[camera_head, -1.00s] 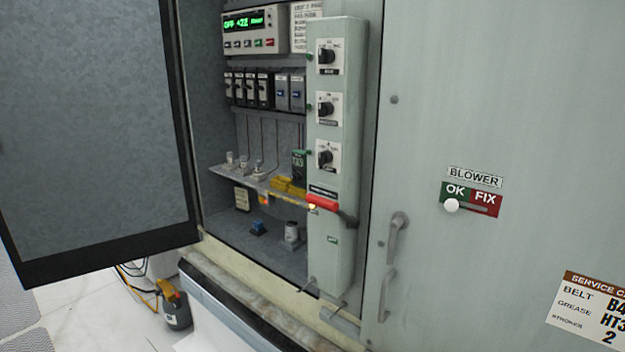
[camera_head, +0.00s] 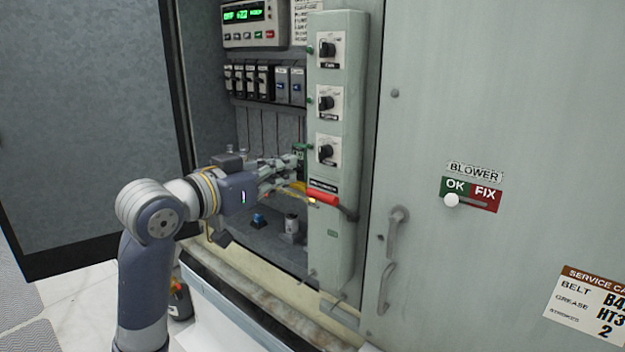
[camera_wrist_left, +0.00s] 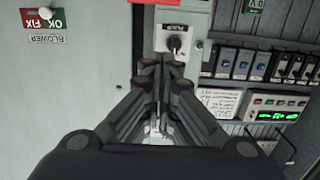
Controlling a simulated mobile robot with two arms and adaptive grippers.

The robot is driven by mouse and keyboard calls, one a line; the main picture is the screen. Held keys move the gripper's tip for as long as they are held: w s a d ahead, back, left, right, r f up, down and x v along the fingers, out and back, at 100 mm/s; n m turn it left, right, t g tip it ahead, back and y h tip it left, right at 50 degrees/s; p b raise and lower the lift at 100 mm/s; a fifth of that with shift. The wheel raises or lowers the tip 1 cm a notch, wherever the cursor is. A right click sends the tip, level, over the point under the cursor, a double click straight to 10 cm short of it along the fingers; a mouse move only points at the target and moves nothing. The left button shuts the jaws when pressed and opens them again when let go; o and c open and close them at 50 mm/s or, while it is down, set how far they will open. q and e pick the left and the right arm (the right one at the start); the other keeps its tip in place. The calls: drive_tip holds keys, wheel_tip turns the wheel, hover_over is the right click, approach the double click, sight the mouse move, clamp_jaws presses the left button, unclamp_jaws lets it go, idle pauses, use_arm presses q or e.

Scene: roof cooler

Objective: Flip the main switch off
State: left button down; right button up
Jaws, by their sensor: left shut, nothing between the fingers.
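The main switch appears to be the red-handled lever (camera_head: 321,198) low on the pale green column (camera_head: 340,90) in the open cabinet. Its handle points left from a dark pivot at the column's right side. My left gripper (camera_head: 291,178) is shut and empty, just left of the column and a little above the red handle. I cannot tell if it touches the handle or the column. In the left wrist view the shut fingers (camera_wrist_left: 163,75) are in front of the column with a rotary knob (camera_wrist_left: 175,44) beyond them. My right gripper is not in view.
Several rotary knobs (camera_head: 326,103) line the column above the lever. Breakers (camera_head: 263,82) and a green display panel (camera_head: 243,14) sit behind. The open cabinet door (camera_head: 90,120) stands at left, near my arm. The closed panel on the right has handles (camera_head: 397,232) and a blower slider (camera_head: 452,200).

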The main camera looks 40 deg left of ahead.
use_arm(q)
drive_tip(key=shift+w, duration=0.1)
drive_tip(key=p, duration=0.5)
hover_over(316, 191)
drive_tip(key=w, duration=0.1)
drive_tip(key=shift+d+f, duration=0.1)
drive_tip(key=shift+f, duration=0.25)
drive_tip(key=shift+s+f, duration=0.25)
drive_tip(key=shift+f, duration=0.35)
drive_tip(key=shift+s+f, duration=0.25)
drive_tip(key=shift+f, duration=0.35)
drive_tip(key=shift+s+f+p, duration=0.4)
drive_tip(key=shift+s+f, duration=0.1)
drive_tip(key=shift+f, duration=0.2)
drive_tip(key=shift+w, duration=0.1)
